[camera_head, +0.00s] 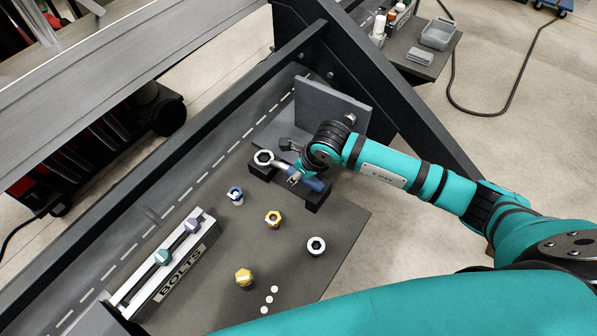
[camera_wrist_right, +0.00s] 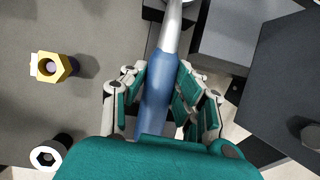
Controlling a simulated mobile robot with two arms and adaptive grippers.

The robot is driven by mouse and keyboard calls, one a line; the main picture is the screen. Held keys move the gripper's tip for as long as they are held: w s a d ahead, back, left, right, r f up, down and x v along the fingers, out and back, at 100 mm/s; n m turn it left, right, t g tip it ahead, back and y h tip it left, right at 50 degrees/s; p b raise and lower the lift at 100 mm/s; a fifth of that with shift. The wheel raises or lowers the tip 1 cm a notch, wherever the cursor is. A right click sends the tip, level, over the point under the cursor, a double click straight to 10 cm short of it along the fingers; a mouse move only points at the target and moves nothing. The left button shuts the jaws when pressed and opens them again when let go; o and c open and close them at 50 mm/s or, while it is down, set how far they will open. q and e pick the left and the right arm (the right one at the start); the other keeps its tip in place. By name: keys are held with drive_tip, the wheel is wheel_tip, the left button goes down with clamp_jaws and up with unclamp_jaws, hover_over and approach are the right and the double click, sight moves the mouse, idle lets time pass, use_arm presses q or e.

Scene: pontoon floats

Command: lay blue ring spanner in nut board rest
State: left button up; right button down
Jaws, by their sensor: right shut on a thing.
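The blue ring spanner has a steel ring end (camera_head: 263,158) and a blue handle (camera_head: 314,184). In the head view it spans the two black blocks of the rest (camera_head: 315,201) at the far end of the dark grey nut board (camera_head: 341,225). The ring end is over the left block and the handle over the right one; I cannot tell whether it touches them. My right gripper (camera_head: 294,178) is around the spanner. In the right wrist view its fingers (camera_wrist_right: 160,97) close on both sides of the blue handle (camera_wrist_right: 156,90). My left gripper is not in view.
A "BOLTS" rack (camera_head: 187,261) is at left. An upright grey plate (camera_head: 333,105) stands just behind the rest.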

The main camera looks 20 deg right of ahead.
drive_tip(key=shift+f, duration=0.15)
drive_tip(key=c, duration=0.9)
unclamp_jaws()
drive_tip(key=shift+c, duration=0.2)
